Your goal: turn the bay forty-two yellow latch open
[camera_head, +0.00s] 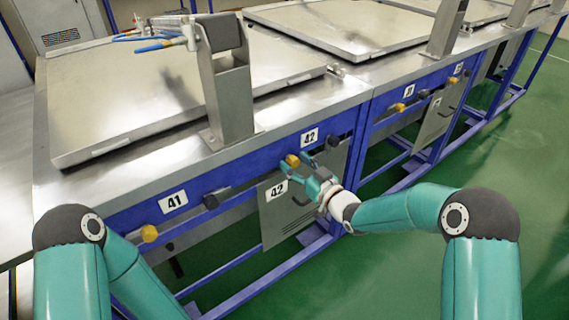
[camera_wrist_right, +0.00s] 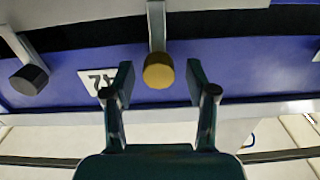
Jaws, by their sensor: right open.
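The bay 42 yellow latch (camera_head: 292,160) is a round yellow knob on the blue front rail, beside the upper "42" label (camera_head: 309,138). My right gripper (camera_head: 297,168) is open right in front of it. In the right wrist view the yellow knob (camera_wrist_right: 158,71) lies between the tips of the two spread fingers (camera_wrist_right: 160,84), with a gap visible on both sides. A grey bar runs from the knob to the top of that picture. My left arm shows at the lower left of the head view, but its gripper is out of view.
A black knob (camera_head: 332,142) sits right of the latch. A grey panel marked 42 (camera_head: 277,215) hangs below the rail. Left are a "41" label (camera_head: 173,201), a black knob (camera_head: 210,201) and another yellow knob (camera_head: 149,233). A metal post (camera_head: 228,100) stands above. Green floor is clear at right.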

